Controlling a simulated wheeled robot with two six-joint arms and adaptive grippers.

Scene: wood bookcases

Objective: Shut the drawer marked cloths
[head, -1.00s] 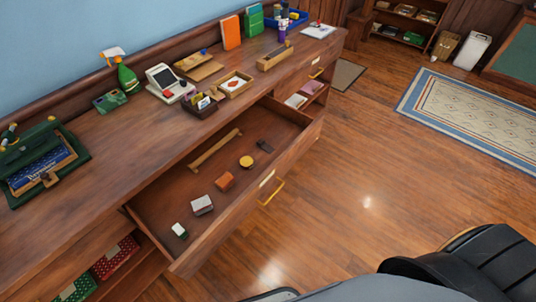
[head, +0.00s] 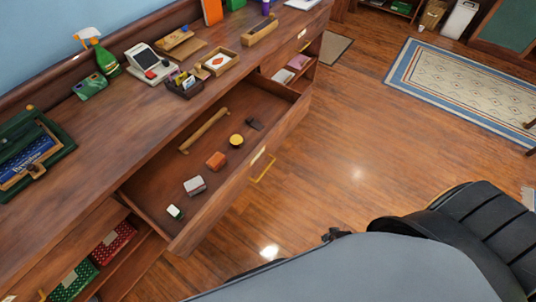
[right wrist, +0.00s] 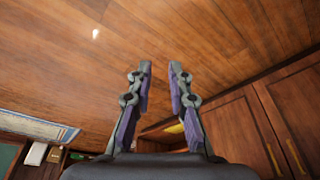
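A wide wooden drawer (head: 222,205) stands pulled out from the long cabinet in the head view. Its front bears a pale label (head: 258,155), too small to read, and a brass handle (head: 263,168). Inside lie a wooden bar (head: 204,131), a yellow round thing (head: 236,141), an orange block (head: 216,160), a grey block (head: 194,186) and smaller items. My right gripper (right wrist: 160,68) is open and empty in the right wrist view, over the wooden floor and apart from the cabinet fronts. My left gripper is not in view.
The cabinet top (head: 85,135) holds a card reader (head: 150,62), trays and a green bottle (head: 106,60). Red (head: 113,241) and green (head: 73,281) patterned boxes sit in an opening at lower left. The floor (head: 345,130) in front is clear up to the rug (head: 465,95).

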